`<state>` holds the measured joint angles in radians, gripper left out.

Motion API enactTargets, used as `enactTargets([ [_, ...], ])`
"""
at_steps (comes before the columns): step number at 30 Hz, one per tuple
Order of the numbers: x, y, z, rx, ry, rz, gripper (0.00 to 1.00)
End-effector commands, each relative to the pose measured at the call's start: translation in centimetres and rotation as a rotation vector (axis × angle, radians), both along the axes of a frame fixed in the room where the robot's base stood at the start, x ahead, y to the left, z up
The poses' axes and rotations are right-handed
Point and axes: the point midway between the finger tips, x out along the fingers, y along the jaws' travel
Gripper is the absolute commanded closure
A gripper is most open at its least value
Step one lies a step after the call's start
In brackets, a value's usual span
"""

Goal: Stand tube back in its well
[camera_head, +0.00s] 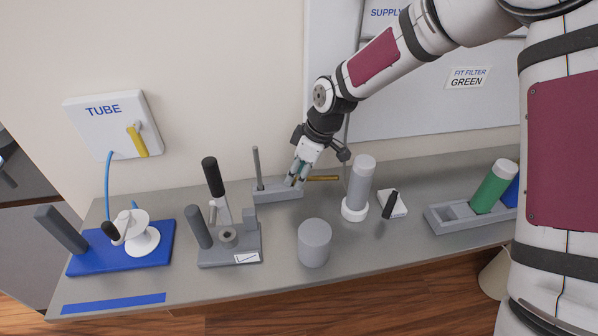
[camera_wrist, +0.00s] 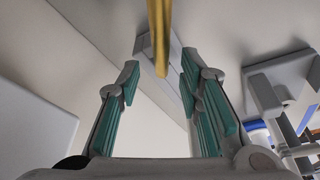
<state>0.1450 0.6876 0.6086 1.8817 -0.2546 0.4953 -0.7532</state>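A thin yellow-brown rod (camera_head: 323,178), which looks like the tube, lies roughly level just right of my gripper in the head view. In the wrist view the rod (camera_wrist: 160,38) runs from the top edge down to between the fingertips, with gaps on both sides. My gripper (camera_head: 296,178) points down over a low grey block (camera_head: 272,195) with a thin upright grey post. In the wrist view my gripper (camera_wrist: 160,73) is open, its teal pads apart. The grey block (camera_wrist: 180,52) shows behind the rod. I cannot make out a well opening in it; fingers cover part.
Left of the block stands a grey fixture (camera_head: 225,252) with a black-handled lever. A grey cylinder (camera_head: 314,243) stands in front, and a taller one (camera_head: 360,184) in a white ring stands right. A rack (camera_head: 470,218) holds a green cylinder. The front bench edge is mostly clear.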

Motion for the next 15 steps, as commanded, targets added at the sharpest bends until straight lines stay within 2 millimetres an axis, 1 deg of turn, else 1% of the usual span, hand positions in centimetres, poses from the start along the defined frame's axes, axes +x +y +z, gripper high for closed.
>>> enactTargets([
  [5, 0.0, 0.0, 0.0, 0.000, 0.000, 0.000, 0.67],
  [8, 0.0, -0.1, 0.4, 0.000, -0.001, 0.000, 0.67],
  [11, 0.0, -0.5, 1.4, 0.000, -0.003, -0.002, 0.67],
  [15, -0.2, -1.2, 3.9, 0.001, -0.005, -0.003, 0.67],
])
